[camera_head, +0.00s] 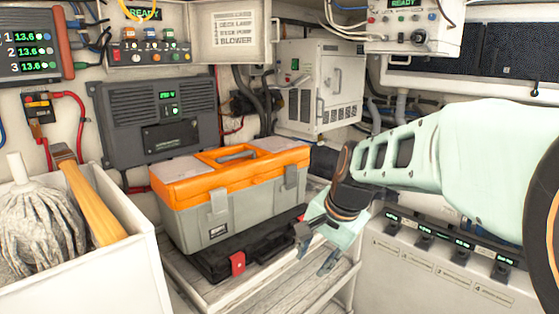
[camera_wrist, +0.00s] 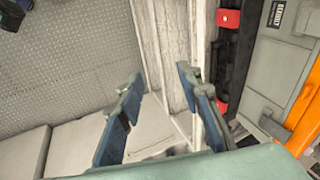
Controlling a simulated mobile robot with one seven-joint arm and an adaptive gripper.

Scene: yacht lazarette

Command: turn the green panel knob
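No green knob can be told apart for sure at this size. An upper-right control panel (camera_head: 408,25) has a green READY display, small coloured buttons and a dark knob (camera_head: 418,36). A panel at the upper left (camera_head: 150,52) carries several colour-topped switches or knobs, also under a READY display. My gripper (camera_head: 315,250) hangs low over the slatted bench, just right of the toolbox, pointing down and away from both panels. In the wrist view my gripper (camera_wrist: 160,78) has its two blue-grey fingers apart with nothing between them.
An orange-lidded grey toolbox (camera_head: 225,215) and a black case with red latches (camera_head: 237,263) sit on the slatted bench (camera_head: 285,290). A white bin (camera_head: 125,240) holds a mop. A white cabinet (camera_head: 320,90) stands behind. Cables hang near both panels.

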